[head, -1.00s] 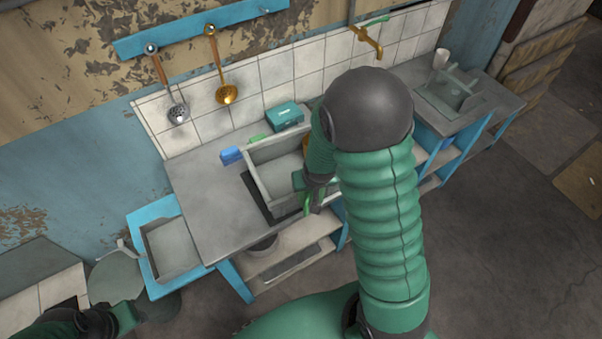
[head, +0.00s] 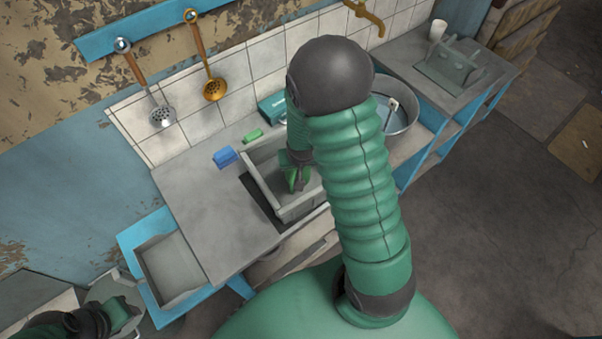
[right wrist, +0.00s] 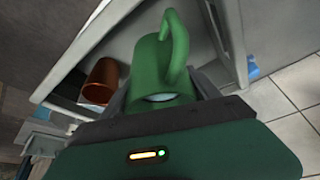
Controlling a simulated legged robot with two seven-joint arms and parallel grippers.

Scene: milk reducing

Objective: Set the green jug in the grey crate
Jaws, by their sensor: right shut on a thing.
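The grey crate (head: 250,178) stands on the counter in the head view, open at the top. My right gripper (head: 298,178) is over the crate's opening, partly hidden by my arm. In the right wrist view the gripper (right wrist: 165,100) is shut on the green jug (right wrist: 150,65), with the jug's curved handle towards the top. Pale crate walls (right wrist: 232,30) show around the jug; I cannot tell whether it touches the crate floor. My left gripper (head: 128,308) is at the lower left of the head view, away from the counter; its jaws are unclear.
A blue block (head: 225,157), a green block (head: 253,135) and a teal box (head: 272,106) lie behind the crate. A metal basin (head: 408,115) is to the right. A copper-coloured cup (right wrist: 100,82) shows in the right wrist view. The counter (head: 190,195) left of the crate is clear.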

